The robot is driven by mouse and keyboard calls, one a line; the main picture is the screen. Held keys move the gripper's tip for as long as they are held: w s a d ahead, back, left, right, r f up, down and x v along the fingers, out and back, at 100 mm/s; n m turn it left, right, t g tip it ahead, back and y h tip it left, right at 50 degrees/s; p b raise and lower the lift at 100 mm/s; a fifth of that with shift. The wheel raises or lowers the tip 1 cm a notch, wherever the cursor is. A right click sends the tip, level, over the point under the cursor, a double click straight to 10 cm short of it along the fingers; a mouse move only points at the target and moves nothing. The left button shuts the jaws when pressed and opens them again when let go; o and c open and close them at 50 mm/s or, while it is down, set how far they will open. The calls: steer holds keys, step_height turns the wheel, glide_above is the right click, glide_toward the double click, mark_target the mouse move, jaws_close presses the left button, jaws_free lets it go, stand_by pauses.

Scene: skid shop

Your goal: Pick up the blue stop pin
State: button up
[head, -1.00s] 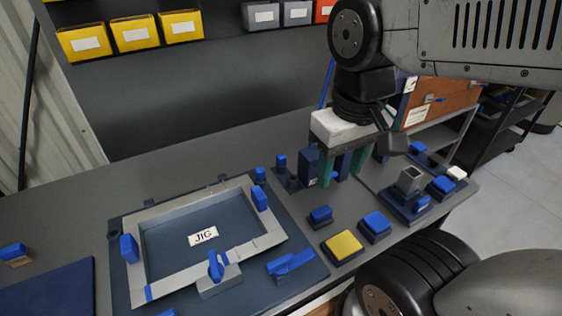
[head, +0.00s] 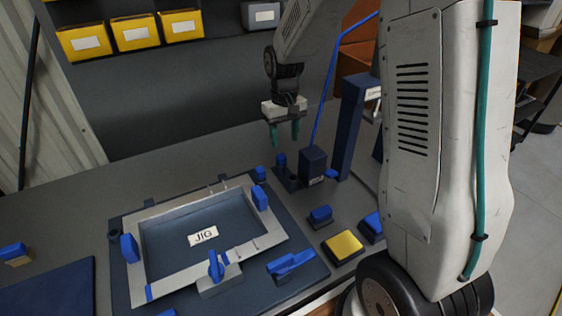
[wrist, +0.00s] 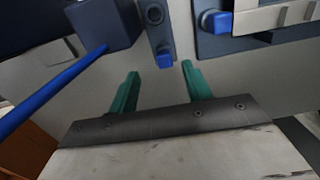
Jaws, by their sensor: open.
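A blue pin (head: 281,160), which looks like the stop pin, stands upright in a small dark holder (head: 292,182) behind the jig's right side. In the wrist view the pin (wrist: 164,61) shows just beyond the gap between my fingertips. My gripper (head: 284,140) has green fingers, spread apart with nothing between them. It hangs pointing down, above and close to the pin, with no contact visible. The wrist view also shows my gripper (wrist: 160,72) open.
A dark block (head: 313,165) with a blue rod rising behind it stands right beside the holder. The jig frame (head: 155,213), with several blue clamps, lies in front on the left. A similar blue piece (head: 260,173) is at its back corner. A yellow button (head: 343,245) is at front right.

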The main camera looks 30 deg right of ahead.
mark_target(281, 156)
steer(key=shift+w+r+t, duration=0.15)
steer(key=shift+w+t, duration=0.15)
steer(key=shift+w, duration=0.25)
steer(key=f, duration=0.7)
steer(key=shift+a+f, duration=0.25)
steer(key=c, duration=1.1)
